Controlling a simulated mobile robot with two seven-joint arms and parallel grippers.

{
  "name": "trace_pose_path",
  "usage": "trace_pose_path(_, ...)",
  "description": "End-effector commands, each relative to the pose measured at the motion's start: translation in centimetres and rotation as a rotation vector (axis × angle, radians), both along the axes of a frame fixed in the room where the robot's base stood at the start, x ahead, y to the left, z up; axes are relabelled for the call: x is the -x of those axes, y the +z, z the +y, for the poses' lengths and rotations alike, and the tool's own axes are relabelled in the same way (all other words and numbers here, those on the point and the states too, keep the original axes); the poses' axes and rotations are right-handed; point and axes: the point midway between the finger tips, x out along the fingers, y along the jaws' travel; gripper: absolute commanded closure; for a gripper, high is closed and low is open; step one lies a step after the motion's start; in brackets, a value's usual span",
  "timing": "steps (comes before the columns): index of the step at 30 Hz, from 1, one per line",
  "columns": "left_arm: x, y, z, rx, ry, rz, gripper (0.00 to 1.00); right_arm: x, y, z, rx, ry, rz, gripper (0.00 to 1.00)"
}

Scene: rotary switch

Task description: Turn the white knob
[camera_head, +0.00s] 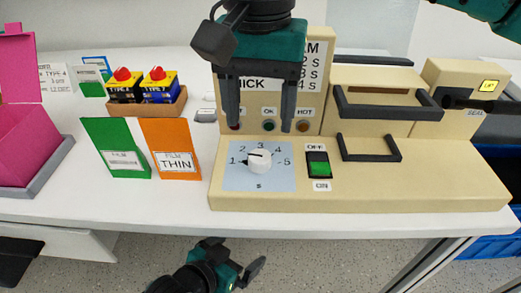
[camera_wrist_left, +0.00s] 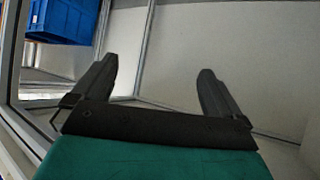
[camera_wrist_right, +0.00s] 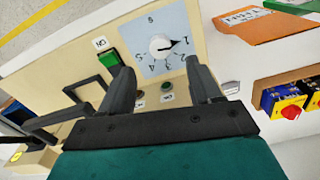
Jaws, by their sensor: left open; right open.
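The white knob (camera_head: 259,161) sits on a light blue dial plate (camera_head: 240,181) at the left of the beige machine (camera_head: 400,191). Its dark pointer aims left, near the 1. In the right wrist view the knob (camera_wrist_right: 161,46) lies beyond the fingertips, its pointer by the 1. My right gripper (camera_head: 258,128) is open and empty, fingers down, above and behind the knob and not touching it. My left gripper (camera_head: 248,271) is low in front of the table, far from the knob. Its fingers are open and empty in the left wrist view (camera_wrist_left: 158,80).
Right of the dial are a green rocker switch (camera_head: 318,165) and black handles (camera_head: 370,149).

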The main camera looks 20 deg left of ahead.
Motion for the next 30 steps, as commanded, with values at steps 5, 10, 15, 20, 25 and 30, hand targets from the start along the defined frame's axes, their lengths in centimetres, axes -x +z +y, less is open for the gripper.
trace_pose_path(5,-0.3,-0.3,-0.4,0.011,-0.003,-0.007,0.00,0.0,-4.0,0.0,0.000,-0.001,0.002,0.37)
trace_pose_path(10,-0.5,-0.3,-0.8,0.021,-0.005,-0.011,0.00,0.0,-6.2,0.0,-0.001,-0.001,0.001,0.37)
trace_pose_path(15,-0.7,0.1,-1.0,0.025,-0.008,-0.019,0.00,0.0,-7.1,0.0,-0.003,-0.001,0.001,0.37)
trace_pose_path(20,-0.7,0.0,-1.0,0.024,-0.008,-0.018,0.00,0.0,-7.2,0.0,-0.003,-0.001,0.001,0.37)
trace_pose_path(25,-0.7,0.0,-1.0,0.023,-0.007,-0.017,0.00,0.0,-7.2,0.0,-0.003,-0.002,0.001,0.41)
trace_pose_path(30,-0.7,-0.1,-0.9,0.023,-0.008,-0.015,0.00,0.0,-7.1,0.0,-0.002,-0.002,0.001,0.58)
